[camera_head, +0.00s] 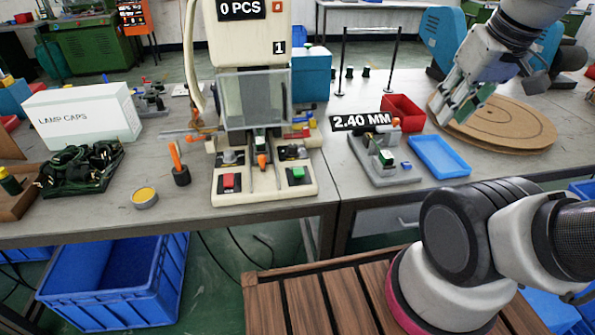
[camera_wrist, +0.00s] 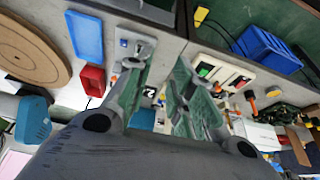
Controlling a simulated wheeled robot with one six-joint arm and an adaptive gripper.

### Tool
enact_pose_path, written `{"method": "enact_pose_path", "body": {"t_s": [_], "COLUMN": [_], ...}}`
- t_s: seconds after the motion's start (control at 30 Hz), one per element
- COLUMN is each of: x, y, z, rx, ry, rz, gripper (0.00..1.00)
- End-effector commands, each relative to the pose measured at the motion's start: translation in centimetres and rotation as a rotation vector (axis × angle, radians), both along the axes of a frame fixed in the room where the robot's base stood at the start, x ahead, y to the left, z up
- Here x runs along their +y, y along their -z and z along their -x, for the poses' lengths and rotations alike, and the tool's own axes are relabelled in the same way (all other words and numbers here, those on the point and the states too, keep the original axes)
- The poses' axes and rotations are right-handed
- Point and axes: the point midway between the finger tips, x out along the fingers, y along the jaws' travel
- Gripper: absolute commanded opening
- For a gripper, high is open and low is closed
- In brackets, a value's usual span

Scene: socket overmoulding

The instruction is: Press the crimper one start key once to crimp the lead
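Crimper one (camera_head: 247,55) is a cream press marked "1" with a "0 PCS" display, on the bench left of centre. A clear guard (camera_head: 255,99) covers its working area. On its front base are a green key (camera_head: 297,173) at right and a red key (camera_head: 229,182) at left. A small orange piece (camera_head: 262,160) sits at the middle of the base; I cannot make out a lead. My gripper (camera_head: 462,105) is high at the right, over the round brown boards, well away from the crimper. In the wrist view its green-padded fingers (camera_wrist: 160,65) are apart with nothing between them.
A gauge fixture (camera_head: 385,160) with a "2.40 MM" sign, a blue tray (camera_head: 439,156) and a red bin (camera_head: 403,111) stand between my gripper and the crimper.

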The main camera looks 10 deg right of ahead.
Motion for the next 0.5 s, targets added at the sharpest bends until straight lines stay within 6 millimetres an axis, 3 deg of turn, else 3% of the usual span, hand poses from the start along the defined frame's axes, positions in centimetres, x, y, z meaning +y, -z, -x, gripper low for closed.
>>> {"method": "enact_pose_path", "body": {"t_s": [0.1,0.5], "x": [0.00,0.00], "y": [0.00,0.00], "z": [0.00,0.00], "rx": [0.000,0.000], "ry": [0.000,0.000], "rz": [0.000,0.000], "gripper": [0.00,0.00]}}
